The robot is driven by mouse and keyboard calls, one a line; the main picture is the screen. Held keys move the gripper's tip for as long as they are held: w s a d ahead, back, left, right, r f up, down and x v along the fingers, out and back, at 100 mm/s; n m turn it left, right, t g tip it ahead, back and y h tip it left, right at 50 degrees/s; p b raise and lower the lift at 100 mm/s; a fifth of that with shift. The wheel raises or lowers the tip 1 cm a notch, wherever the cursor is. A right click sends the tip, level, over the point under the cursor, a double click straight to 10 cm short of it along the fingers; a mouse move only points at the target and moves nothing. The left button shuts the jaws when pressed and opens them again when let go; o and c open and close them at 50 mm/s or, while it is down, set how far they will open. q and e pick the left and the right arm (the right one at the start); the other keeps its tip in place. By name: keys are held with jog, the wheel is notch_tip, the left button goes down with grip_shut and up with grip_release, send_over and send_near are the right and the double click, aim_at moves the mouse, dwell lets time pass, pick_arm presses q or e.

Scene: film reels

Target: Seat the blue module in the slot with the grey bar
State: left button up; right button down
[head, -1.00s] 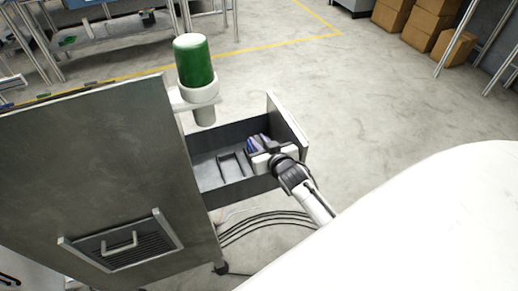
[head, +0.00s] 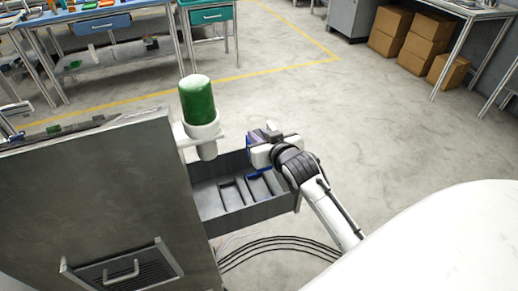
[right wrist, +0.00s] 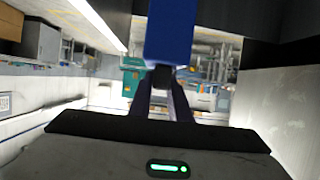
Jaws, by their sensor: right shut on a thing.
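The blue module (right wrist: 170,32) is a plain blue block, held between the fingers of my right gripper (right wrist: 160,82) in the right wrist view. In the head view my right gripper (head: 262,148) is over the right end of an open grey drawer (head: 252,214), shut on the module. Some of the module's blue (head: 256,170) shows below the jaws; the rest is hidden. The drawer floor has dark-edged slots, one in the middle (head: 230,192) and one nearer the gripper (head: 256,187). I cannot tell which has the grey bar. My left gripper is out of view.
The drawer comes out of a grey metal cabinet (head: 95,200). A green-topped cylinder (head: 198,100) in a white holder stands beside the drawer's back left. Black cables (head: 280,250) lie on the floor below. Open floor lies to the right.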

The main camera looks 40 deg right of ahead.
notch_tip(320, 180, up, 2)
jog(key=shift+r, duration=0.1)
pick_arm(q)
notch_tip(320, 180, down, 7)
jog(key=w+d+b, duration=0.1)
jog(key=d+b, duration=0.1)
jog(key=b, duration=0.8)
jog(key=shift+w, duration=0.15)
pick_arm(e)
jog(key=w+a+f, duration=0.1)
jog(key=a+f, duration=0.4)
jog(key=f, duration=0.3)
jog(key=w+a+f, duration=0.1)
jog(key=a+f, duration=0.3)
jog(key=f, duration=0.4)
jog(key=shift+a, duration=0.4)
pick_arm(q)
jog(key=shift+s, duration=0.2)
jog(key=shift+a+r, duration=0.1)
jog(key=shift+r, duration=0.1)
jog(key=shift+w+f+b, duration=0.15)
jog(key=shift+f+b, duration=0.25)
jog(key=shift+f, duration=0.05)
pick_arm(e)
jog(key=shift+f, duration=0.6)
